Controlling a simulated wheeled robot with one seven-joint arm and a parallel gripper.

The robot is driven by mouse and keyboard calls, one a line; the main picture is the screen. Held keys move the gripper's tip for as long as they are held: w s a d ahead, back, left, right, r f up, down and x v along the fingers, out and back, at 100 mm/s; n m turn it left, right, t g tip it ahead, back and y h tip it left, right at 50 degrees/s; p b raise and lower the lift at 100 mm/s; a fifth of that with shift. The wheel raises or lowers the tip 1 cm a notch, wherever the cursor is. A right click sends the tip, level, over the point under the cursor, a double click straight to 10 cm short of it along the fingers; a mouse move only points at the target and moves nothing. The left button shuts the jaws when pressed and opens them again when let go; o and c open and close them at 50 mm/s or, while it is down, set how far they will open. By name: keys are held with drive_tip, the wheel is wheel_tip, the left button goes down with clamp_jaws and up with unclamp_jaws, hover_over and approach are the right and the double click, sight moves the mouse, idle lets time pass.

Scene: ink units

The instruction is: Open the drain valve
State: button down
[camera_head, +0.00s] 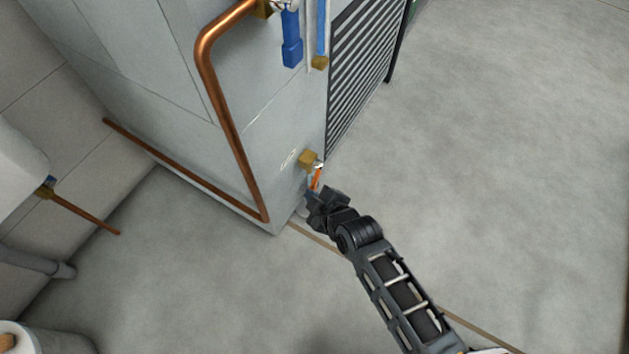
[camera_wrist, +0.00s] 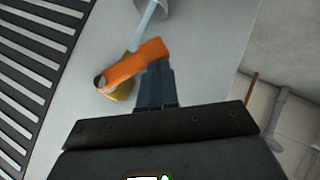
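The drain valve (camera_head: 308,158) is a brass fitting low on the corner of the grey unit, with an orange lever handle (camera_head: 316,178) below it. In the wrist view the orange handle (camera_wrist: 130,65) lies slantwise, with some brass (camera_wrist: 118,93) showing under its lower left end. My gripper (camera_head: 309,196) is beside the handle, close to the floor. In the wrist view my gripper's fingers (camera_wrist: 157,68) are together, with their tips at the lower edge of the handle's right part. They look shut, with nothing visible between them; I cannot tell if they touch the handle.
A pale tube runs from the valve toward a grey cup-like piece (camera_wrist: 155,6). A copper pipe (camera_head: 232,120) and blue-handled valves (camera_head: 292,50) are on the unit (camera_head: 285,120). A black louvred grille (camera_head: 365,60) covers its right side. The floor (camera_head: 500,170) to the right is clear.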

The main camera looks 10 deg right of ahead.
idle(0.8)
drive_tip(key=shift+r+p, duration=0.65)
drive_tip(key=shift+r, duration=0.1)
drive_tip(key=shift+r, duration=0.1)
